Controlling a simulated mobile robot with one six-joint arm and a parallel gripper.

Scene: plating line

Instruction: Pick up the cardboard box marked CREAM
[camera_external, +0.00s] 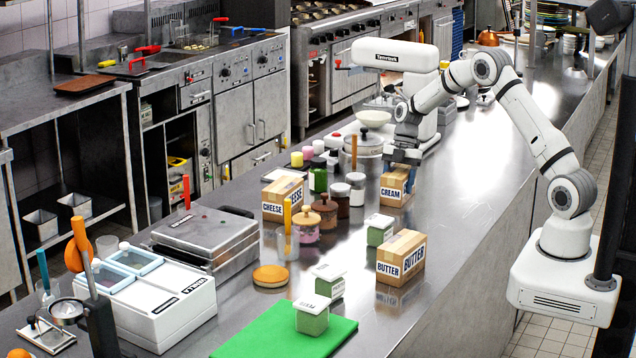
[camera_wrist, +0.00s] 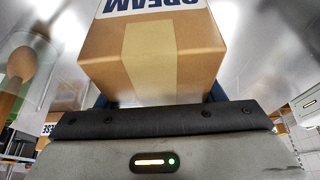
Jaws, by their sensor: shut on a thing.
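The cardboard box marked CREAM (camera_external: 391,192) is on or just above the steel counter; I cannot tell whether it touches. My gripper (camera_external: 404,160) comes down on it from above and behind, shut on it. The fingertips are mostly hidden.
Jars and bottles (camera_external: 340,192) stand close left of the CREAM box. The CHEESE box (camera_external: 273,208) is farther left. The counter (camera_external: 455,195) to the right is clear.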

